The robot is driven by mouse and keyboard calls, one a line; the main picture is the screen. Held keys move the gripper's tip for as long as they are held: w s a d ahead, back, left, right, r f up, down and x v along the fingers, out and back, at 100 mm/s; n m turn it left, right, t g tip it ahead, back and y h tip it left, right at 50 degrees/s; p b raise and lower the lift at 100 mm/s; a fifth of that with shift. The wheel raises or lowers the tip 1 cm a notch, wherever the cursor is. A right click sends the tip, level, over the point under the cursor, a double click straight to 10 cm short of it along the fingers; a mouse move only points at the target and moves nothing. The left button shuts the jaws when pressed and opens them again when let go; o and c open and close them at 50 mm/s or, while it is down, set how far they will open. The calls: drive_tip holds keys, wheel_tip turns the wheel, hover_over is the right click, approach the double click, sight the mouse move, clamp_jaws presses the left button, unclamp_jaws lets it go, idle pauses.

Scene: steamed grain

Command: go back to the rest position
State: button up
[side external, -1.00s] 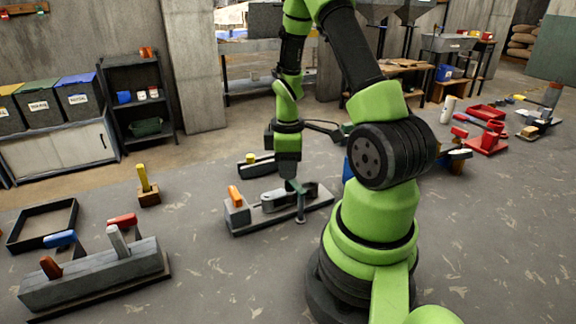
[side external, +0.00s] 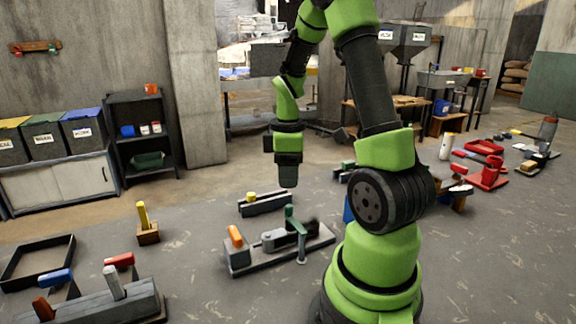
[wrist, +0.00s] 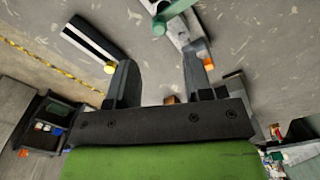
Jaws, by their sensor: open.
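My gripper (side external: 288,178) hangs pointing down in the side view, above and apart from a bench fixture. The fixture has a grey base plate (side external: 275,254), an orange handle (side external: 235,237) at its left end and a green lever (side external: 295,221). In the wrist view the two fingers of my gripper (wrist: 160,68) stand wide apart with nothing between them. The green lever (wrist: 172,12) shows beyond the fingertips there, at the top edge, clear of them.
A dark block with a yellow knob (side external: 265,203) sits just behind the fixture. A grey block with several coloured levers (side external: 95,305) and an open black frame (side external: 38,285) lie at the left. Red tools (side external: 490,172) stand at the right. Floor between is clear.

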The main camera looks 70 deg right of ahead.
drive_tip(key=shift+r, duration=0.9)
drive_tip(key=w+a+r+m+t, duration=0.2)
drive_tip(key=a+r+m+t, duration=0.2)
drive_tip(key=a+r, duration=0.6)
drive_tip(key=s+a+r+m+t+y, duration=0.1)
drive_tip(key=s+a+m, duration=0.1)
drive_tip(key=a, duration=0.3)
drive_tip(key=s+a+r+m+t+y, duration=0.1)
drive_tip(key=s+a+t, duration=0.1)
drive_tip(key=s+a, duration=0.2)
drive_tip(key=shift+a+r+m, duration=0.35)
drive_tip(key=shift+a+m, duration=0.05)
drive_tip(key=shift+a, duration=0.55)
drive_tip(key=shift+s, duration=0.1)
